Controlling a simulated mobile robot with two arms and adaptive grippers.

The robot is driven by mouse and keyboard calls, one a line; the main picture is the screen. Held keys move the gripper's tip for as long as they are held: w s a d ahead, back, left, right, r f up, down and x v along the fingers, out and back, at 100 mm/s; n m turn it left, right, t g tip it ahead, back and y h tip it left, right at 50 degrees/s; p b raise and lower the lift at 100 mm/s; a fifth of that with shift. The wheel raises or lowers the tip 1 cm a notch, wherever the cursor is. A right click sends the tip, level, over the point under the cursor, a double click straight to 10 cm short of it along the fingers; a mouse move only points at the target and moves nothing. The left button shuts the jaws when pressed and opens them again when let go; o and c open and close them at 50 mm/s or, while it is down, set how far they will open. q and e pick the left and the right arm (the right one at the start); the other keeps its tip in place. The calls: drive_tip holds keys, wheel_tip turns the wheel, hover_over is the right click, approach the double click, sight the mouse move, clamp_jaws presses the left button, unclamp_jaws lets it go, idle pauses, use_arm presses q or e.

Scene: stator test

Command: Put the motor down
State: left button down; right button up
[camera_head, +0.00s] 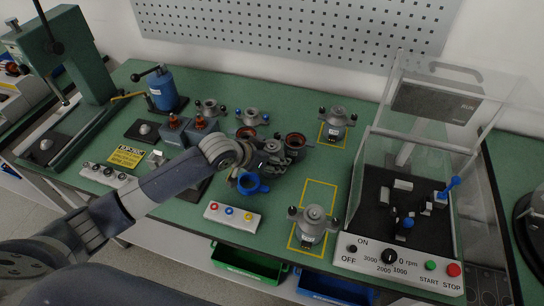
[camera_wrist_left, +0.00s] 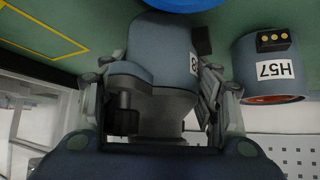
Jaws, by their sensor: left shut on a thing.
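My left gripper (camera_head: 272,152) is shut on a grey-blue motor (camera_wrist_left: 165,50). In the left wrist view the motor fills the space between the two fingers, and part of a white label shows near its right side. In the head view the gripper and wrist mostly hide it. The gripper is over the middle of the green bench (camera_head: 275,205); whether the motor touches the bench I cannot tell. A blue ring-shaped part (camera_head: 250,183) lies just in front of the gripper. My right gripper is not in view.
Other motors stand in yellow outlines at the back (camera_head: 335,122) and front (camera_head: 311,222). A button box (camera_head: 232,217) and clear-walled test station (camera_head: 400,225) are nearby. Bench inside a yellow outline (camera_head: 319,193) is bare.

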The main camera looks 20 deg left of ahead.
use_arm(q)
drive_tip(key=c, duration=0.8)
unclamp_jaws()
drive_tip(key=shift+f, duration=0.1)
drive_tip(key=shift+o, duration=1.2)
